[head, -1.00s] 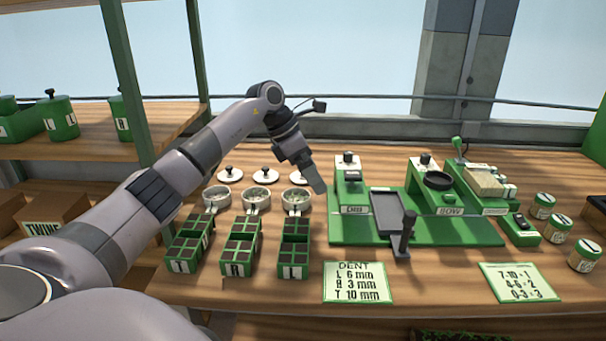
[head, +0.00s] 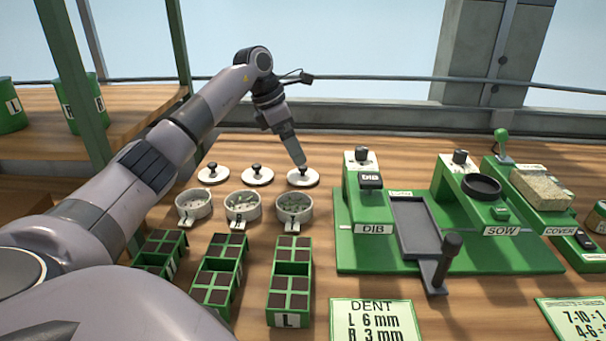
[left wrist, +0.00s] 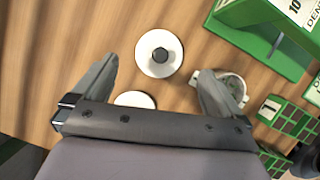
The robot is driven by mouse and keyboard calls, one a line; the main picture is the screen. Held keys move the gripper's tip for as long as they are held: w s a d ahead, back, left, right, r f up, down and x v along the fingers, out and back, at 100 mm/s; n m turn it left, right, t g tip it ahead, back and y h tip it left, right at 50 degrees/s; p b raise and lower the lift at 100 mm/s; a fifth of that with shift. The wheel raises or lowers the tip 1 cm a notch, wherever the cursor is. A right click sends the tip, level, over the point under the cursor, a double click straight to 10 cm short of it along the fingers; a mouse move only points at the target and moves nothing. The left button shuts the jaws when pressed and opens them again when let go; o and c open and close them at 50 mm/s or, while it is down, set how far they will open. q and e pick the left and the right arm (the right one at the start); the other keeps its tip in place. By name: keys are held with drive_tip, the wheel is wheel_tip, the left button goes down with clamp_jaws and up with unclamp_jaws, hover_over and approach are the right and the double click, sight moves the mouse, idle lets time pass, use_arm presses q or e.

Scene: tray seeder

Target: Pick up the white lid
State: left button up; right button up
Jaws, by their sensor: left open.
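Three round white lids with black knobs lie in a row on the wooden bench: a left one (head: 213,175), a middle one (head: 257,176) and a right one (head: 303,179). My left gripper (head: 300,163) is open, over the right lid and near its knob. In the left wrist view the open jaws (left wrist: 156,68) have one lid (left wrist: 146,65) ahead between the fingertips, its knob centred. A second lid (left wrist: 135,99) is partly hidden by the gripper body. No lid is held. My right gripper is not in view.
Three white dishes, left (head: 194,205), middle (head: 243,208) and right (head: 294,210), stand in front of the lids. Green trays with dark cells (head: 290,268) are nearer. The green DIB and SOW machine (head: 455,258) stands to the right. A rail (head: 400,79) runs behind.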

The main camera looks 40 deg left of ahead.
sight(303, 166)
use_arm(q)
drive_tip(key=x, duration=0.7)
drive_tip(key=shift+s+f, duration=0.1)
drive_tip(key=shift+s, duration=0.1)
drive_tip(key=c, duration=0.9)
